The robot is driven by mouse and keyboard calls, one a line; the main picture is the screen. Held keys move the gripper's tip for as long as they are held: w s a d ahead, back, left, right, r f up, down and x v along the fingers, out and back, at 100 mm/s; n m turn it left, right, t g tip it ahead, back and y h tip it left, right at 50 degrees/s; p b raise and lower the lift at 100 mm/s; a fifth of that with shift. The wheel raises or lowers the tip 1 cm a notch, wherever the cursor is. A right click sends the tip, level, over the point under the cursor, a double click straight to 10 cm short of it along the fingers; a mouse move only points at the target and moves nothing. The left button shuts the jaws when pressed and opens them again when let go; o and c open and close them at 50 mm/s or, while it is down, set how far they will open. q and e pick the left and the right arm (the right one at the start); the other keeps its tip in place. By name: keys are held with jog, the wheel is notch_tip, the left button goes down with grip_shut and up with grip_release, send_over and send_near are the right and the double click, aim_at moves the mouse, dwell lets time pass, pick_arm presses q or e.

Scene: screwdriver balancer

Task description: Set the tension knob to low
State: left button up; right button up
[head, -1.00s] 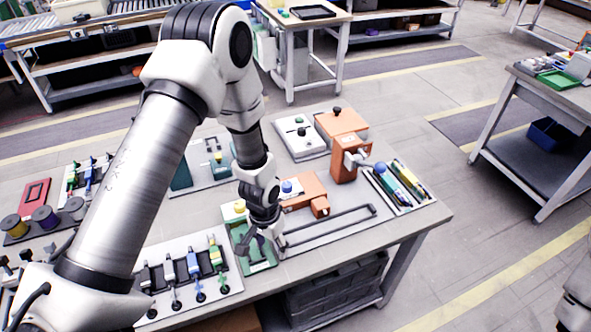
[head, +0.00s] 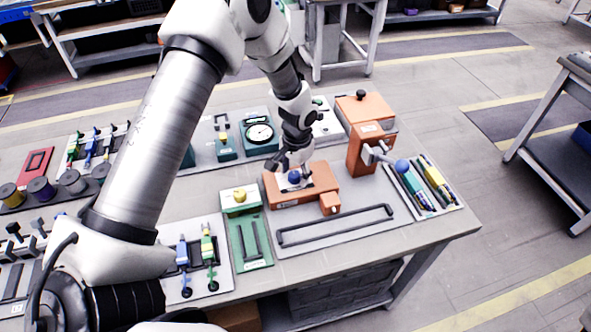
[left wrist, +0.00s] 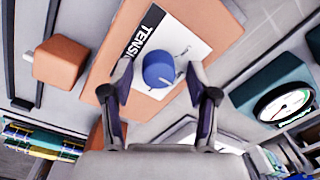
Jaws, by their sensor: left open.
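The tension knob (left wrist: 159,70) is blue and round with a pale pointer mark. It sits on a white label (left wrist: 180,38) reading "TENSION" on an orange housing (left wrist: 100,58). In the head view the knob (head: 294,177) shows on top of the orange housing (head: 315,190), just below my left gripper (head: 290,163). In the left wrist view my left gripper (left wrist: 160,100) is open, with one finger on each side of the knob and a gap to it. The low mark on the label cannot be read. My right gripper is not in view.
A taller orange press-like unit (head: 365,130) with a lever stands to the right. A dial gauge (head: 259,132) stands behind the housing. A green fixture with a yellow knob (head: 240,195) is at left. A black bar handle (head: 335,226) lies in front.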

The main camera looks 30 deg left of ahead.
pick_arm(q)
jog(key=shift+s+r, duration=0.15)
jog(key=shift+s, duration=0.05)
jog(key=shift+s+d+r, duration=0.1)
jog(key=shift+s, duration=0.05)
jog(key=c, duration=0.5)
grip_shut()
jog(key=shift+n, duration=0.4)
jog(key=n+p, duration=0.1)
jog(key=n, duration=0.4)
jog(key=n+p, duration=0.1)
jog(key=n, duration=0.5)
